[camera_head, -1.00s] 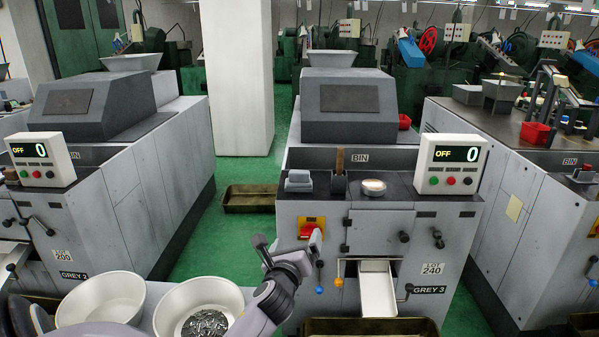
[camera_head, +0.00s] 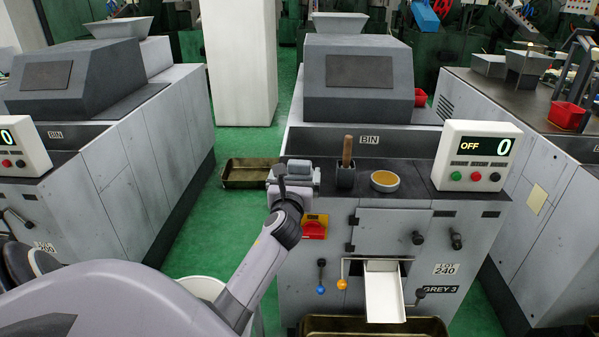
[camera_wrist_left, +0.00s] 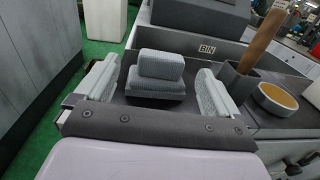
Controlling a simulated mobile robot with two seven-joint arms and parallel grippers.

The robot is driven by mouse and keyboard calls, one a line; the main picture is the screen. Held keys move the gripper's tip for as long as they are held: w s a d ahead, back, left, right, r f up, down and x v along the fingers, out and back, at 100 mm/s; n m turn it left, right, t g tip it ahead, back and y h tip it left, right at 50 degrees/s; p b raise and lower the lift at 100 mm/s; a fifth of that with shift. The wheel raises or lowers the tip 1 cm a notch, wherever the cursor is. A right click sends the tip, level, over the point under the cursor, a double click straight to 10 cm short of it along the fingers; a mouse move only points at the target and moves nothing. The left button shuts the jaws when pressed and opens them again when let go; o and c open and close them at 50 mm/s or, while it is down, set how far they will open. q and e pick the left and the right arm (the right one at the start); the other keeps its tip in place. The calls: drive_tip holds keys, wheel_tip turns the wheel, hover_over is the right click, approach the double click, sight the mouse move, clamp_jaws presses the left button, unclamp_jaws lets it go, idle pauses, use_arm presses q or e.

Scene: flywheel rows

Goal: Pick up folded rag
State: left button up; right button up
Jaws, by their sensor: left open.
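The folded rag (camera_head: 300,170) is a small grey stacked block on the near left corner of the top of the machine marked GREY 3. In the left wrist view the folded rag (camera_wrist_left: 160,68) shows a smaller upper fold on a wider lower one. My left gripper (camera_head: 291,181) is at that corner, partly covering the rag in the head view. In the wrist view its two pale ribbed fingers stand wide apart, one on each side of the rag, with gaps between. My right gripper is not in view.
A dark cup (camera_head: 346,178) with a wooden-handled tool stands right of the rag. A round dish (camera_head: 385,181) and a control box (camera_head: 476,156) showing OFF 0 are farther right. The BIN wall (camera_wrist_left: 203,50) rises behind. A pale bowl (camera_head: 203,287) is mostly hidden by my arm.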

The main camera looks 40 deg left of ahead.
sight(299, 162)
use_arm(q)
drive_tip(key=shift+b+x, duration=0.5)
drive_tip(key=shift+x, duration=2.3)
drive_tip(key=shift+w+d, duration=0.1)
drive_tip(key=c, duration=1.1)
drive_tip(key=shift+o, duration=0.2)
drive_tip(key=shift+r+p, duration=0.35)
drive_tip(key=shift+r, duration=0.25)
wheel_tip(299, 162, up, 19)
drive_tip(key=p, duration=0.5)
drive_tip(key=shift+f+p, duration=0.15)
drive_tip(key=shift+p, duration=0.2)
